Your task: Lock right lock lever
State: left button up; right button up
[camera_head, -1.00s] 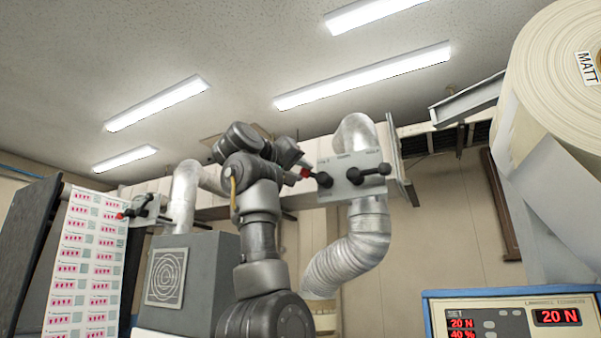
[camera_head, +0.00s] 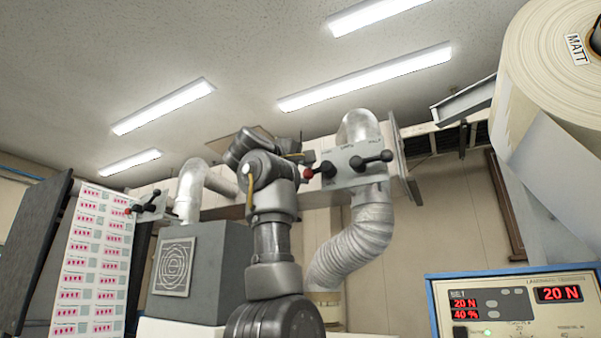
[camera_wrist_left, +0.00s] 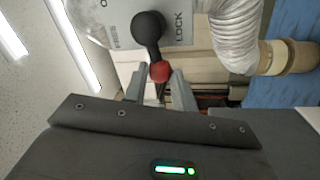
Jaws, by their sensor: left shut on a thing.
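The right lock lever has a black hub (camera_head: 327,169) and a red knob (camera_head: 308,174), on a light grey plate (camera_head: 345,178) at the right duct. The knob points left and slightly down from the hub. My left gripper (camera_head: 303,162) is at the knob, its fingers small and partly hidden there. In the left wrist view, my left gripper (camera_wrist_left: 161,86) is shut on the red knob (camera_wrist_left: 160,71), with a finger on each side. There the black lever ball (camera_wrist_left: 148,27) lies between the lettering on the left and the word LOCK (camera_wrist_left: 180,27). My right gripper is not in view.
A second black lever (camera_head: 371,160) sits on the same plate. Another plate with a red-knobbed lever (camera_head: 128,211) is at left, beside a printed web (camera_head: 95,262). A silver duct (camera_head: 355,245) hangs behind. A control panel (camera_head: 515,305) and paper roll (camera_head: 545,75) stand right.

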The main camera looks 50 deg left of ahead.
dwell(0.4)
pick_arm(q)
jog(key=o, duration=1)
jog(key=shift+w+d, duration=0.1)
jog(key=shift+w, duration=0.2)
jog(key=shift+w+f, duration=0.1)
jog(key=shift+w, duration=0.05)
jog(key=shift+s, duration=0.4)
jog(key=b+v, duration=0.6)
jog(key=v, duration=0.4)
